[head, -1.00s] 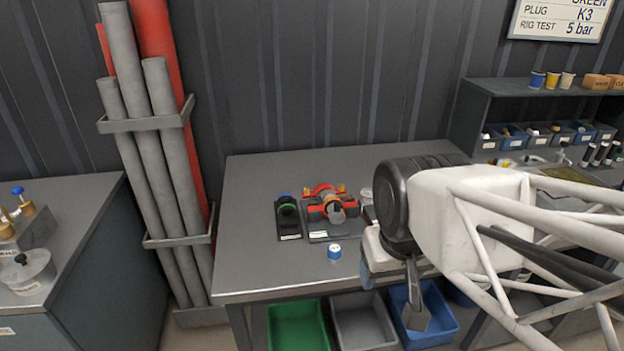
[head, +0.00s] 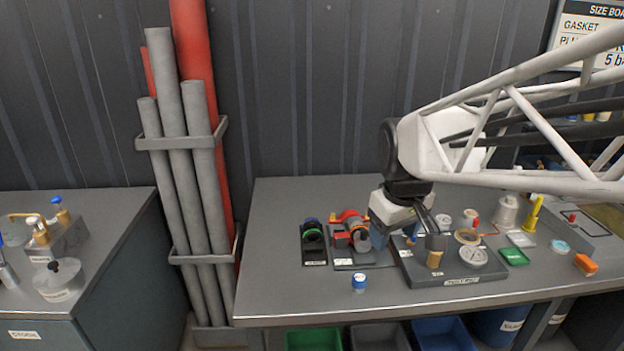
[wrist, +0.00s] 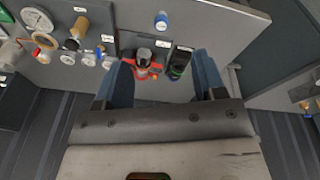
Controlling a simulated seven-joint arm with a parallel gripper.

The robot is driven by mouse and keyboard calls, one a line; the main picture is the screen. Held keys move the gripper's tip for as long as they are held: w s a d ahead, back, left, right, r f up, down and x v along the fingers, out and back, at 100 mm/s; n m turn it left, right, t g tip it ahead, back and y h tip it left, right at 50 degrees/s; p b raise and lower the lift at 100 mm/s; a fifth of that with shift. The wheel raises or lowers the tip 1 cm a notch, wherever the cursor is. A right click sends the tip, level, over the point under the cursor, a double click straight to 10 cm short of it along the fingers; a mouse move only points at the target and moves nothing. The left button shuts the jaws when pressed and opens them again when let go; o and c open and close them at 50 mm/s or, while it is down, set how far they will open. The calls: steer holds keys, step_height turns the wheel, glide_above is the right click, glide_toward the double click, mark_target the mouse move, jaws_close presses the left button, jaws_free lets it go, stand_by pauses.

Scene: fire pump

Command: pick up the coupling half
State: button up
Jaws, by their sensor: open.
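A dark grey cylindrical part with red pieces around it (head: 358,240) sits on a labelled plate on the bench; it looks like the coupling half, though I cannot tell for certain. It also shows in the wrist view (wrist: 143,62), between the lines of my two fingers. My gripper (head: 405,238) is open and empty, pointing down, just right of this part in the head view. In the wrist view its blue-grey fingers (wrist: 163,76) are spread wide. How high the fingertips are above the bench is hard to tell.
A black holder with green and blue rings (head: 312,240) stands just left. A small blue-and-white pot (head: 359,282) is in front. A test plate (head: 460,275) with gauges and fittings lies right. Upright pipes (head: 185,170) stand left of the bench. The bench's left end is clear.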

steer(key=w+n, duration=0.3)
steer(key=w, duration=0.8)
steer(key=n+g, duration=0.2)
steer(key=n, duration=0.8)
glide_toward(351, 212)
steer(key=shift+s+d+f, duration=0.25)
steer(key=shift+s+f, duration=0.15)
steer(key=shift+w+f+n, duration=0.3)
steer(key=shift+w+f, duration=0.1)
steer(key=shift+w, duration=0.05)
steer(key=shift+f, duration=0.15)
steer(key=shift+f, duration=1.15)
steer(key=shift+a+f, duration=0.1)
steer(key=shift+f, duration=2.5)
